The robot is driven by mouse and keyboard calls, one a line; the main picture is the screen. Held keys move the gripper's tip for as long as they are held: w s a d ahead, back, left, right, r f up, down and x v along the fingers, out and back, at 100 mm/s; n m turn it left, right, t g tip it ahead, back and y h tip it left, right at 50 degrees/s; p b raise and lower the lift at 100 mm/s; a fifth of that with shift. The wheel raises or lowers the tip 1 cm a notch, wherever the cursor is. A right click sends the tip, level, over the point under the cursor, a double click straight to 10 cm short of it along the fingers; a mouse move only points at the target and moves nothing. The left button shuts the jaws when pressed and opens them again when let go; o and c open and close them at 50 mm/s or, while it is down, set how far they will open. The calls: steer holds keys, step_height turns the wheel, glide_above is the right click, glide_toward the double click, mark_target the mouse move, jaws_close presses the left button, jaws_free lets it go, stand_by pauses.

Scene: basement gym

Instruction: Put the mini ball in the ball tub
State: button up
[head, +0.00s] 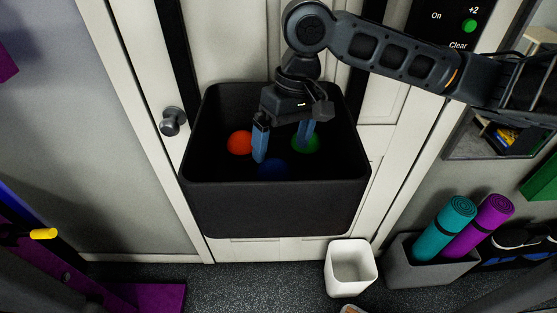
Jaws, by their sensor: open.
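The ball tub (275,210) is a large black open box in front of a white door in the head view. Inside it are an orange ball (239,143) at the left, a green ball (309,145) at the right and a dark blue ball (273,168) near the front. I cannot tell which, if any, is the mini ball. My gripper (284,145) points down over the tub's opening, its two blue fingers spread apart with no ball visible between them. The right finger partly covers the green ball. Finger depth in the tub is unclear.
A small white bin (351,270) stands on the floor at the front right of the tub. A grey box (430,268) holds a teal mat (447,225) and a purple mat (480,226). A door knob (173,121) is left of the tub.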

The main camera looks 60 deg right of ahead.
mark_target(284, 162)
steer(key=shift+s+d+r, duration=0.1)
steer(key=shift+d+r, duration=0.05)
steer(key=shift+r, duration=0.7)
steer(key=shift+d+r, duration=0.15)
steer(key=shift+r, duration=0.7)
